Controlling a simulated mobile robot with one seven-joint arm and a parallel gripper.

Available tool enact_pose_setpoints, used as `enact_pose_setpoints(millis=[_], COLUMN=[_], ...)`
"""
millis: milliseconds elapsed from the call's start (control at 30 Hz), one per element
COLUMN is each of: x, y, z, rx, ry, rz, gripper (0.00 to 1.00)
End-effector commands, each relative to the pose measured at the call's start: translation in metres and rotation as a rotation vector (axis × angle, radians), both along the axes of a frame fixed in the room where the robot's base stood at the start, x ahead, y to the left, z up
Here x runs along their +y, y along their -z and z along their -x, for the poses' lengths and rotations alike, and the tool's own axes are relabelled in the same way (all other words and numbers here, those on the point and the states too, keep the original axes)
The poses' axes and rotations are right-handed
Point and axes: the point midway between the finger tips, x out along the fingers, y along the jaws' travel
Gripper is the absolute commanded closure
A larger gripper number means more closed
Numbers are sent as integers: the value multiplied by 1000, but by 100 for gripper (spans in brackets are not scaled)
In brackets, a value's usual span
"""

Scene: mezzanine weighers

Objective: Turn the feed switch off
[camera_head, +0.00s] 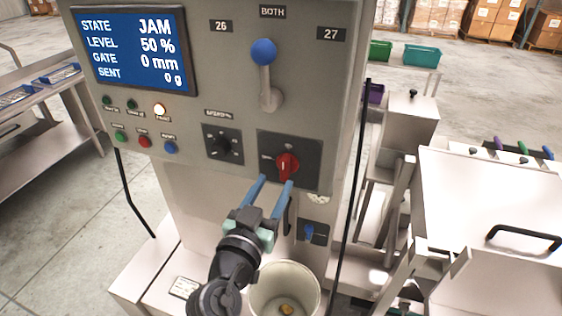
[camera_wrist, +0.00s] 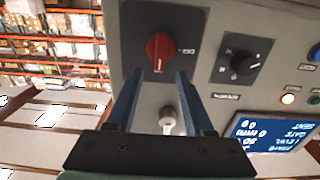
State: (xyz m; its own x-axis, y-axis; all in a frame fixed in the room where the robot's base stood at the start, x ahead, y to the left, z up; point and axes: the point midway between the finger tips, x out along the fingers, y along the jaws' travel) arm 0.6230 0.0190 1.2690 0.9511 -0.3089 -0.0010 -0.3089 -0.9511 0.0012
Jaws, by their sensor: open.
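The red rotary feed switch (camera_head: 287,166) sits on a dark square plate at the lower right of the grey control panel. It also shows in the wrist view (camera_wrist: 160,50), upper middle, with its light mark toward the fingers. My gripper (camera_head: 276,182) is open, its two blue fingers pointing up at the switch from just below. In the wrist view the fingertips (camera_wrist: 159,76) lie either side of the switch's lower edge, and nothing is between them. I cannot tell whether a finger touches the switch. The plate's lettering is too small to read.
A black knob (camera_head: 220,146) is left of the switch. The screen (camera_head: 135,50) reads JAM, 50 %, 0 mm, 0 g. A blue-balled lever (camera_head: 264,52) is above, several small buttons left. A white bucket (camera_head: 284,290) and small blue switch (camera_head: 309,231) are below.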

Motion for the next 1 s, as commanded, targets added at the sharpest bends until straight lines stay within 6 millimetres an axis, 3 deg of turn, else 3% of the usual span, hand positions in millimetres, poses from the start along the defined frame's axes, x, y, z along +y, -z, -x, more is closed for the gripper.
enact_pose_setpoints(millis=[300, 767, 833, 1000], x=[-14, -17, -17, -17], y=[-2, 0, 0, 0], z=[-42, -52, -52, -52], rx=[0, 0, 0, 0], ry=[2, 0, 0, 0], rz=[0, -1, -1, -1], gripper=[48, 48, 55, 85])
